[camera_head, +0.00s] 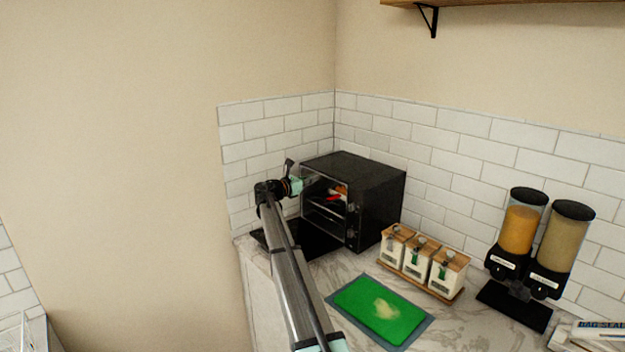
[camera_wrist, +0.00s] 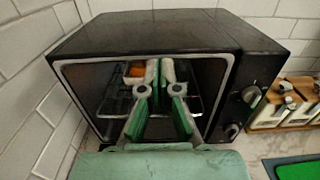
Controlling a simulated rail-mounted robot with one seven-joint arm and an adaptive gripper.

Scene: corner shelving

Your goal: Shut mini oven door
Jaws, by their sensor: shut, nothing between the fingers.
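The black mini oven (camera_head: 378,178) stands in the corner of the counter, its front facing left. Its door (camera_head: 316,240) is open, folded down as a dark flat panel in front of the opening. My gripper (camera_head: 297,186) is at the oven's open front, above the lowered door. In the wrist view my gripper (camera_wrist: 160,75) is shut and empty, pointing at the opening of the oven (camera_wrist: 150,32). Wire racks and an orange item (camera_wrist: 136,70) show inside. The gripper body hides most of the door in the wrist view.
Right of the oven, three white containers (camera_head: 417,259) stand on a wooden tray. A green board (camera_head: 378,308) lies in front of them. Two dispensers (camera_head: 540,230) stand farther right. A tiled wall (camera_head: 262,135) is close behind the oven and gripper.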

